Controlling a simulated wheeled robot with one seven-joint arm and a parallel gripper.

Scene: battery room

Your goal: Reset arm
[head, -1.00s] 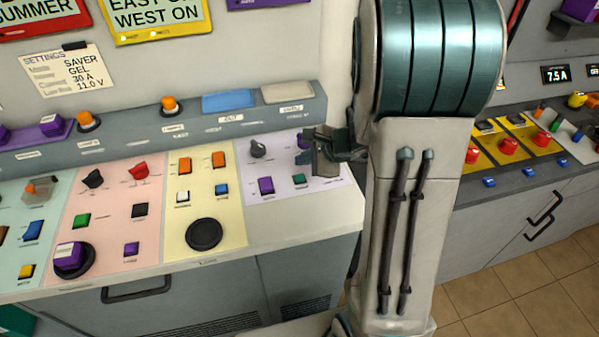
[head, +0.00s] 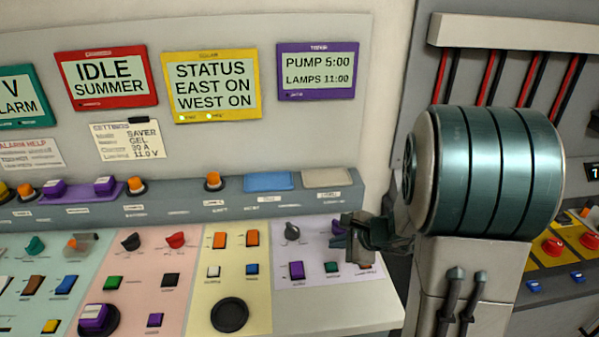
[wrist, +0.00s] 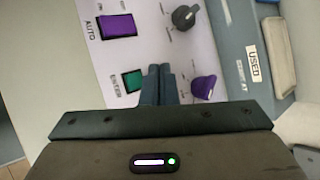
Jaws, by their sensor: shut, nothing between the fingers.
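My gripper (head: 343,234) hangs over the right end of the lilac panel section (head: 315,232) in the head view, with my arm to its right. In the wrist view my gripper (wrist: 158,84) has its two fingers together with nothing between them. Its tips lie in the picture between the green rocker switch (wrist: 132,81) and a purple knob (wrist: 203,87). A purple rocker switch (wrist: 118,25) and a dark grey knob (wrist: 186,17) lie beyond the tips. I cannot tell how far the fingers are above the panel. In the head view my gripper hides part of the panel's right side.
The console's raised ledge carries a blue pad (head: 269,181) and a beige pad (head: 327,177). Screens stand behind, including a yellow-framed one (head: 212,85) and a purple-framed one (head: 318,70). Another console with red buttons (head: 552,247) stands at the right. Space above the panels is open.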

